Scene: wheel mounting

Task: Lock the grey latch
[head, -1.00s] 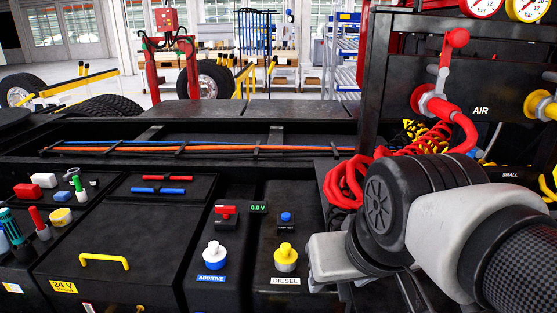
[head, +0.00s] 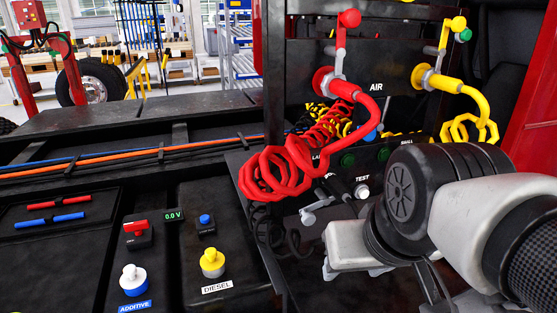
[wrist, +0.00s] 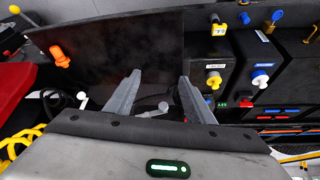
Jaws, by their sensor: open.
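A light-grey lever (head: 318,208), which looks like the grey latch, sits on the dark panel below the red coiled hose in the head view. In the wrist view a grey lever with a rounded end (wrist: 154,109) shows between my finger lines, close to my gripper's body; I cannot tell for sure that it is the same lever. My gripper (wrist: 158,88) is open, its two grey fingers apart with nothing held. In the head view my wrist and gripper body stand just right of the lever and hide part of the panel; the fingertips are not clear there.
A red coiled hose (head: 275,172) hangs just above the lever, and a yellow hose (head: 478,105) is at the right. A white TEST knob (head: 362,191) is close by. The yellow DIESEL knob (head: 212,262) and white ADDITIVE knob (head: 132,279) stand at the left. An orange knob (wrist: 60,56) shows in the wrist view.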

